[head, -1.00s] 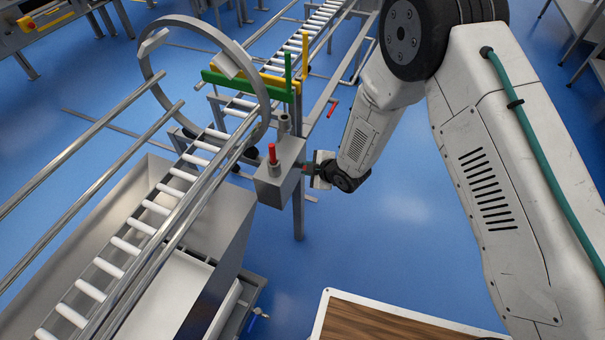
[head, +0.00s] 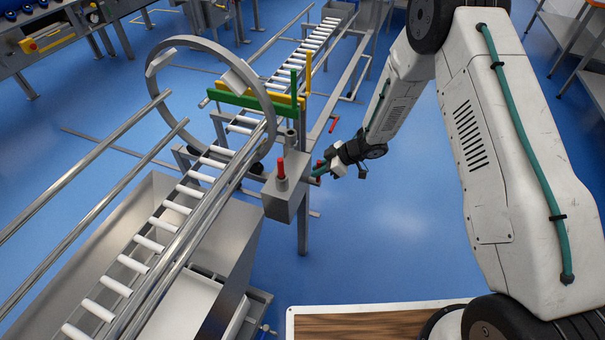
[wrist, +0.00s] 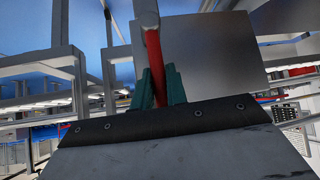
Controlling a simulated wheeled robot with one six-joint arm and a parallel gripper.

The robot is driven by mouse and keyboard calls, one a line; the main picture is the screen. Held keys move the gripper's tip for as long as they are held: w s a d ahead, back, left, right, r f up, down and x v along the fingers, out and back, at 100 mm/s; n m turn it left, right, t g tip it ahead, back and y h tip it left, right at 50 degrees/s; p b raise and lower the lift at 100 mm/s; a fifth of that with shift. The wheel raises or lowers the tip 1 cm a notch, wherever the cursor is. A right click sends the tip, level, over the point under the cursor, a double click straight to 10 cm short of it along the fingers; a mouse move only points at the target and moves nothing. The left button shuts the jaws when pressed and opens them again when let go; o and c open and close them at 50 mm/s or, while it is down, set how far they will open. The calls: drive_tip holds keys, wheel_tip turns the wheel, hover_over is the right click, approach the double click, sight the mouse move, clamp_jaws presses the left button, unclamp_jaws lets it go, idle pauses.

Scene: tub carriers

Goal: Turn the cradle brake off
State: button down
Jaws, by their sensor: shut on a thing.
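My gripper (head: 321,170) is at the right side of a grey box (head: 287,198) on a post beside the roller track. In the wrist view its teal fingers (wrist: 159,88) are shut around a red lever handle (wrist: 155,62). The handle runs up to a grey end piece (wrist: 144,14) in front of a grey metal face. In the head view only a bit of this red handle (head: 320,162) shows by the fingers. A separate upright red handle (head: 281,168) stands on top of the box. The cradle's large grey ring (head: 217,44) stands around the track behind it. No brake label is legible.
Green (head: 240,101) and yellow bars cross the track near the ring. Another red handle (head: 333,125) shows farther back. A wood-topped surface (head: 370,325) is in front. Blue floor (head: 400,235) is open right of the post.

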drive_tip(key=shift+w, duration=0.15)
idle(0.3)
drive_tip(key=c, duration=1.4)
unclamp_jaws()
drive_tip(key=shift+d+r, duration=0.1)
drive_tip(key=w+v, duration=0.1)
drive_tip(key=v, duration=0.6)
drive_tip(key=shift+s+d+r, duration=0.15)
drive_tip(key=shift+s+d, duration=0.05)
drive_tip(key=shift+s, duration=0.25)
